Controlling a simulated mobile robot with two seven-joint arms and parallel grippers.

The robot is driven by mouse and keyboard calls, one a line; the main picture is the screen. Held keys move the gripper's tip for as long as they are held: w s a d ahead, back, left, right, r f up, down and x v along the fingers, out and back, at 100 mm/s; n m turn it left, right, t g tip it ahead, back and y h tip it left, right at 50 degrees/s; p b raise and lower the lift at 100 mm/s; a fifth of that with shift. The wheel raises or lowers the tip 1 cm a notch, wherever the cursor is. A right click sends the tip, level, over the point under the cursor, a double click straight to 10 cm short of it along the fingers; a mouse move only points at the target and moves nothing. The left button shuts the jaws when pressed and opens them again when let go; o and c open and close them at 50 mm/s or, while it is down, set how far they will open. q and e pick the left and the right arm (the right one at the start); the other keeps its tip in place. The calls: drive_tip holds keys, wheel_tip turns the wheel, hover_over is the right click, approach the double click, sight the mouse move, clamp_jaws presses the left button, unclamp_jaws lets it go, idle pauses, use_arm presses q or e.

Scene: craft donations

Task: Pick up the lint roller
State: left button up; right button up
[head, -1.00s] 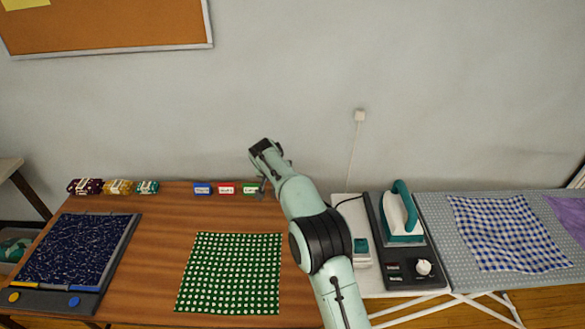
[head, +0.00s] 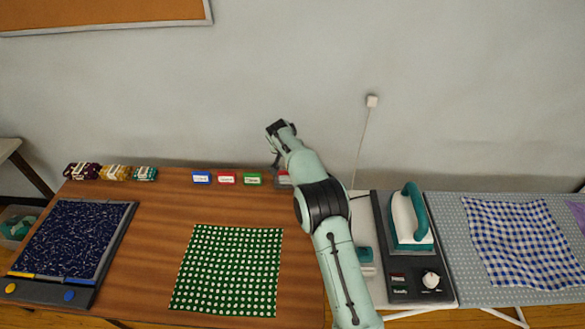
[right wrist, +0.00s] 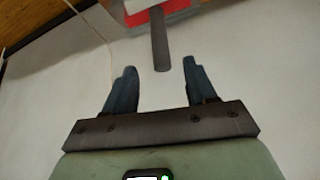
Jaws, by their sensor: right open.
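My right gripper (right wrist: 157,75) is open and empty. In the right wrist view a dark grey handle-like bar (right wrist: 160,42) points toward the gap between its fingers, with its end just ahead of the fingertips. The bar appears to join a red and pale piece (right wrist: 178,8) cut off by the top edge; this looks like the lint roller, though I cannot be sure. In the head view my right gripper (head: 276,160) is partly hidden by its own arm, above the back of the wooden table (head: 155,240). A small red and grey thing (head: 284,179) shows beside the arm there. My left gripper is not in view.
Blue (head: 202,178), red (head: 227,179) and green (head: 252,180) labelled blocks line the table's back edge. A green dotted cloth (head: 228,270) lies in front. A pressing iron (head: 408,220) stands at right beside the ironing board (head: 455,225). The wall is close behind.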

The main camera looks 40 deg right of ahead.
drive_tip(key=p+x, duration=0.1)
drive_tip(key=x, duration=0.2)
drive_tip(key=p+x, duration=0.1)
drive_tip(key=x, duration=0.2)
drive_tip(key=shift+w+d, duration=0.25)
drive_tip(key=shift+w, duration=0.25)
drive_tip(key=shift+w+f, duration=0.1)
drive_tip(key=shift+f, duration=0.2)
drive_tip(key=shift+s, duration=0.35)
drive_tip(key=c, duration=0.4)
drive_tip(key=shift+r, duration=0.1)
drive_tip(key=c, duration=0.5)
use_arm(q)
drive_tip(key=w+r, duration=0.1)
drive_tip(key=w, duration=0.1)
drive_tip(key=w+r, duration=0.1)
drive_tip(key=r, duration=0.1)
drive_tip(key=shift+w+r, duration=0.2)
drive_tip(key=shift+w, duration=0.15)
use_arm(e)
clamp_jaws()
